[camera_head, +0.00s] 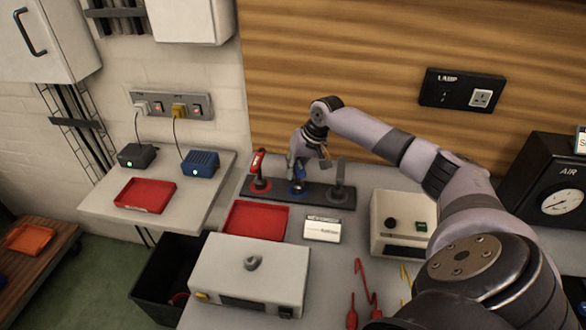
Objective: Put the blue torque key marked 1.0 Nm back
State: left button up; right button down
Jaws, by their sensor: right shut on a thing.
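A dark rack (268,193) with three places stands at the back of the bench. A red key (257,170) stands in its left place, which has a red ring. The blue torque key (297,181) is at the middle place, which has a blue ring. My right gripper (300,162) reaches down from above and is shut on the blue key. I cannot tell whether the key is fully seated, and its 1.0 Nm marking is unreadable. The right place (338,190) has a grey ring with a grey piece above it. My left gripper is out of view.
A grey box with a knob (248,272) and a box with a green button (402,225) stand nearby. Red and yellow tools (366,280) lie in front.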

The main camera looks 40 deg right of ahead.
jog(key=c, duration=2.1)
grip_release()
jog(key=shift+f, duration=0.15)
jog(key=o, duration=0.5)
jog(key=shift+c, duration=0.2)
jog(key=b+v, duration=0.2)
jog(key=v, duration=1)
